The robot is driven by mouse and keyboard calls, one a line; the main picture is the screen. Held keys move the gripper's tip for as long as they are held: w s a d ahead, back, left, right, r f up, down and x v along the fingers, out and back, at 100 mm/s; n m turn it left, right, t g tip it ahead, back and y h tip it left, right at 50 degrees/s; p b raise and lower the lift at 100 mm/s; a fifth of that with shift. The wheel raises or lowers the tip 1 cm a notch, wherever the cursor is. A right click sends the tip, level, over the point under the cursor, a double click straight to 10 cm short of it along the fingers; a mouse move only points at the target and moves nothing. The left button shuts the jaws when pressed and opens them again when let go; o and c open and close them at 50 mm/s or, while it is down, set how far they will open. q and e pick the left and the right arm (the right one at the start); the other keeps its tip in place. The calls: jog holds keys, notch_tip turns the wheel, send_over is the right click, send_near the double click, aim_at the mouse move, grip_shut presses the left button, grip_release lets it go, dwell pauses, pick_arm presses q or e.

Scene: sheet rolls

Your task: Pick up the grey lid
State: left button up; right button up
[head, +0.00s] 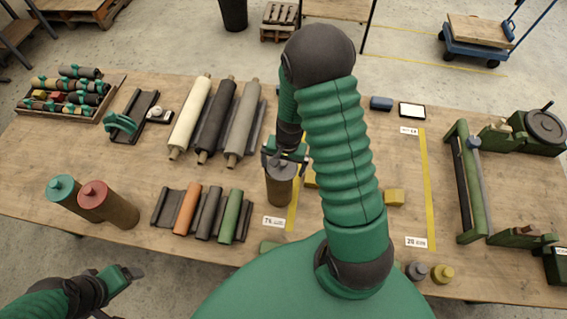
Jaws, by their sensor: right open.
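The grey lid (282,168) sits on top of a brown canister (279,193) near the middle of the table. My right gripper (284,159) is open, pointing down at the lid from just above, with its fingers at the lid's far side. Whether the fingers touch it I cannot tell. My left gripper (130,274) hangs off the table's front left side, away from the lid; its jaw opening is unclear.
Several short rolls (203,212) lie left of the grey-lidded canister, and long rolls (216,119) lie behind. Yellow blocks (393,197) and a green roll stand (472,185) are at right.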

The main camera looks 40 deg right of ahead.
jog(key=shift+a, duration=0.2)
jog(key=c, duration=0.9)
jog(key=shift+c, duration=1.1)
jog(key=shift+d+r, duration=0.1)
